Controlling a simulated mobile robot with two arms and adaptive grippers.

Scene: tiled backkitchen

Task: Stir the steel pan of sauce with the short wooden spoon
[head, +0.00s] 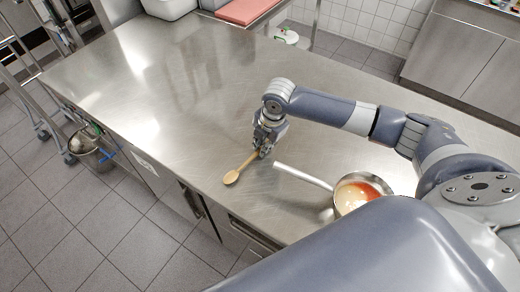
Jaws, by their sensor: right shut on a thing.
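The short wooden spoon (239,170) has its bowl toward the lower left, low over or on the steel worktop; I cannot tell whether it touches. My right gripper (264,150) is shut on the spoon's handle end, pointing down near the worktop. The steel pan (338,206) stands to the right of the spoon near the front edge, with its long handle reaching toward the upper left, close to my gripper. Orange-red sauce with a pale patch (359,194) shows in it. My own body hides part of the pan's lower right. My left gripper is not in view.
The steel worktop (160,105) is wide and bare to the left and behind. A red board (245,10) and a pale container (168,7) are at the far edge. A steel pot (92,150) hangs or stands low left of the counter.

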